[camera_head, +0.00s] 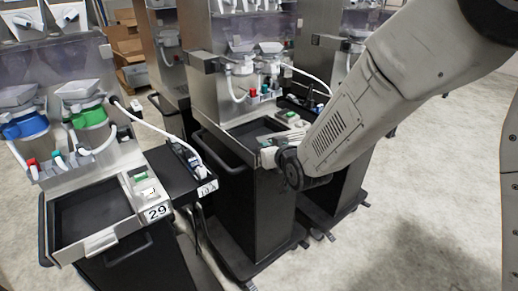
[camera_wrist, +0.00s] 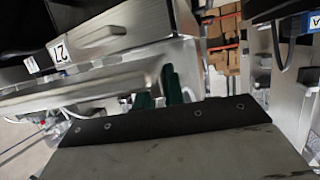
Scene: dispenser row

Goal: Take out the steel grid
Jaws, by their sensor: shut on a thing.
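My gripper (camera_wrist: 158,92) shows in the wrist view as two dark green fingers, shut at a long silver metal edge (camera_wrist: 105,82) that I take to be the steel grid, seen nearly edge-on. How far it sits in or out of its tray cannot be told. In the head view my arm's end hides the fingers at the front of the middle dispenser (camera_head: 222,95). That dispenser's dark, shallow tray (camera_head: 250,134) shows left of my wrist. The label 27 (camera_wrist: 61,52) is beside the metal edge in the wrist view.
Dispenser 29 (camera_head: 98,170) stands at the left with a dark tray and a front handle bar. Other dispensers stand close behind and to the right. A white hose (camera_head: 305,78) loops near my arm. Cardboard boxes (camera_head: 127,45) are at the back. Open floor (camera_head: 430,180) lies at the right.

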